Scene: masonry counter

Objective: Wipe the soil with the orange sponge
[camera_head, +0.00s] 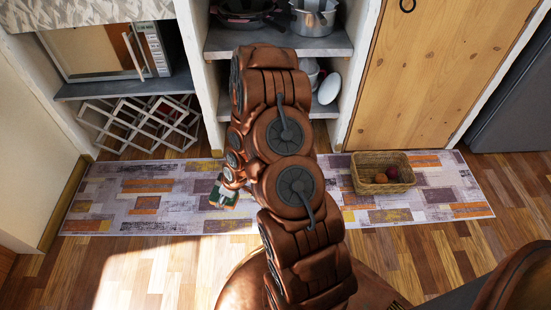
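I see no orange sponge and no patch of soil in the head view. My copper-coloured arm fills the middle of the view and hides part of the rug and shelves. At its far end, left of the large joints, a small green and pale part, which looks like my gripper (223,196), shows low over the rug. Its fingers are too small and too hidden to tell whether they are open or hold anything.
A patchwork rug (110,205) covers the wooden floor. A wicker basket (372,160) with round items stands on it at right. Behind are a microwave (100,52) above a white lattice rack (135,122), shelves (330,46) with pots, and a wooden door (435,75).

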